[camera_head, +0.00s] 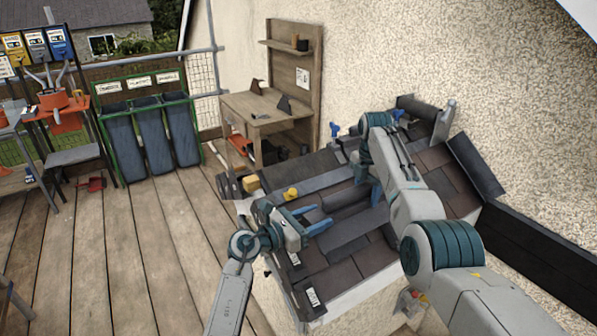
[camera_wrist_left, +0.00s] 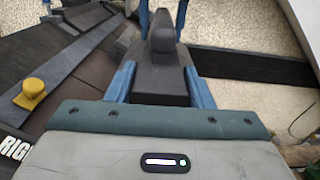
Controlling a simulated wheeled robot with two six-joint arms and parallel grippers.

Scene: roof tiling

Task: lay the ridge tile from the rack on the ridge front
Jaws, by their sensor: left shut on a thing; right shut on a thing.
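A dark grey ridge tile (camera_head: 347,204) is held between my two grippers over the small tiled roof (camera_head: 345,272). My left gripper (camera_head: 312,219) is shut on its near left end. In the left wrist view the tile (camera_wrist_left: 160,78) lies between the blue fingers, with a raised rounded part along its top. My right gripper (camera_head: 376,190) is shut on the other end; its blue fingers (camera_wrist_left: 161,14) show at the top of the left wrist view. The right arm hides part of the roof. I cannot tell whether the tile touches the roof below.
A dark strip (camera_head: 328,184) with a yellow knob (camera_head: 291,193) runs beside the tile. A wooden workbench (camera_head: 262,112) stands behind, close to the rough wall.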

